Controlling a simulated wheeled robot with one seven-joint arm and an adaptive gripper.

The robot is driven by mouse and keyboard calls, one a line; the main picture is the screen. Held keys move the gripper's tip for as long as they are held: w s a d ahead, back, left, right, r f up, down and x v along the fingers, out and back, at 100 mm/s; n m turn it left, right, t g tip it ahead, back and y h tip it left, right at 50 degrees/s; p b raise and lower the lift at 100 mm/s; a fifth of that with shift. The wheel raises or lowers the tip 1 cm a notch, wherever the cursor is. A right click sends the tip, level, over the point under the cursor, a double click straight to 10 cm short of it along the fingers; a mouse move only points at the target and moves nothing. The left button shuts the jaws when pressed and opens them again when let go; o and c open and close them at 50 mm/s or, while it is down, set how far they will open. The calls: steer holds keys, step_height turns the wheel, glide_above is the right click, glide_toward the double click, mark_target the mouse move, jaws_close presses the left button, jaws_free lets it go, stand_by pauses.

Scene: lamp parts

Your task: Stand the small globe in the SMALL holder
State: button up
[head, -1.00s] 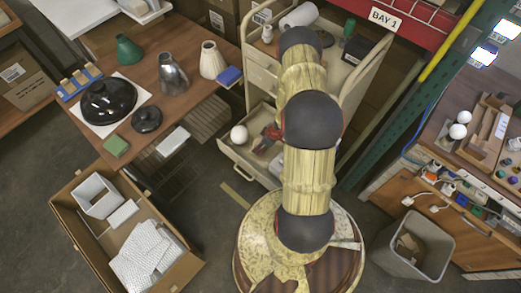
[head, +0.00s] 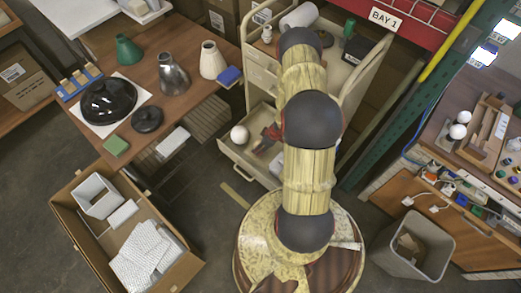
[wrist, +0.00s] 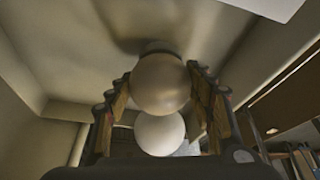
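A white globe (head: 239,134) lies in the open drawer of the beige cart. My gripper (head: 267,140) is low at that drawer, just right of this globe and partly hidden by my arm. In the wrist view, a shaded globe (wrist: 162,83) shows between the two fingertips of my gripper (wrist: 163,78), close to both. A brighter white globe (wrist: 160,133) shows below it, partly covered by it. I cannot tell whether the fingers press on the shaded globe. Two more white globes (head: 457,131) (head: 463,117) are on the right bench. No label reading SMALL is legible, so I cannot identify the holder.
The drawer (head: 226,149) has raised walls around my gripper. The left table (head: 180,105) carries lamp shades and a black dome (head: 108,101). An open carton (head: 75,222) and a grey bin (head: 436,232) stand on the floor. A green rack post (head: 395,110) rises at right.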

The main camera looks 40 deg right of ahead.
steer(key=o, duration=0.4)
steer(key=shift+o, duration=0.2)
steer(key=v, duration=1.2)
